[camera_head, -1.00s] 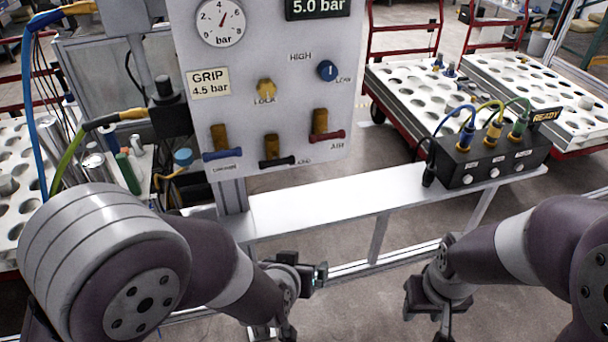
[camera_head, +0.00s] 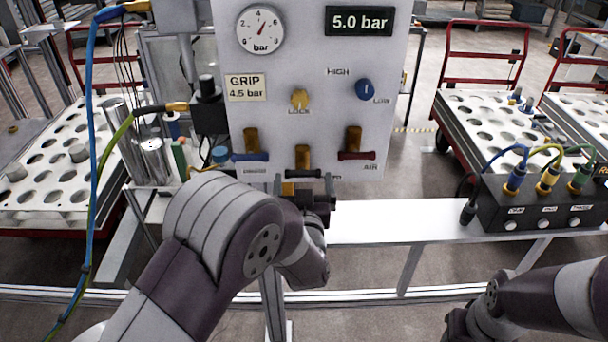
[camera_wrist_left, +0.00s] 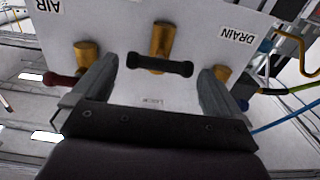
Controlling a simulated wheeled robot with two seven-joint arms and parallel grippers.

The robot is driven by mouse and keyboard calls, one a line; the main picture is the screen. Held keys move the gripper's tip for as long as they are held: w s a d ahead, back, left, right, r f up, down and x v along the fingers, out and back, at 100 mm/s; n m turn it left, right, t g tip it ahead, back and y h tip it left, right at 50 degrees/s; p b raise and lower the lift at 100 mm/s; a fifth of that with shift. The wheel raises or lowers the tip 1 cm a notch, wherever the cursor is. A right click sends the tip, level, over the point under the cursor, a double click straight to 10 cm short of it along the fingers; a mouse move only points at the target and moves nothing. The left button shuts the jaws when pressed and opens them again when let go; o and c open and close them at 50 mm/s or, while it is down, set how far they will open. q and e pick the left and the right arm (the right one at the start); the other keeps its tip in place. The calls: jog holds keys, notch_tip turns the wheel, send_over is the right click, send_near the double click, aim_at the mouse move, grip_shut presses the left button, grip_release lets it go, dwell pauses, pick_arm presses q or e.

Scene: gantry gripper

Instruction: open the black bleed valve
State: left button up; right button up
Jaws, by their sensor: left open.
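The black bleed valve has a brass body (camera_head: 302,155) and a black bar handle (camera_head: 302,173), low in the middle of the white panel. In the left wrist view the black handle (camera_wrist_left: 160,64) lies crosswise between my fingers, with the brass body (camera_wrist_left: 161,36) behind it. My left gripper (camera_head: 303,187) is open, just below and in front of the handle. Its fingers stand on either side of the handle's ends, with gaps, not gripping it. My right gripper (camera_head: 457,325) is cut off by the bottom edge; its fingers are hidden.
A blue-handled drain valve (camera_head: 250,157) and a red-handled air valve (camera_head: 356,155) flank the black one closely. Above are a yellow lock knob (camera_head: 299,98), a blue knob (camera_head: 365,89) and a gauge (camera_head: 261,29). A cabled black box (camera_head: 540,204) stands on the rail, right.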

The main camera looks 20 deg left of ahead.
pick_arm(q)
jog(key=shift+x, duration=0.85)
jog(key=shift+w, duration=0.2)
jog(key=shift+a, duration=0.1)
jog(key=c, duration=0.7)
jog(key=shift+f+n+b, duration=0.15)
jog(key=shift+n+b, duration=8.85)
jog(key=shift+b, duration=1.95)
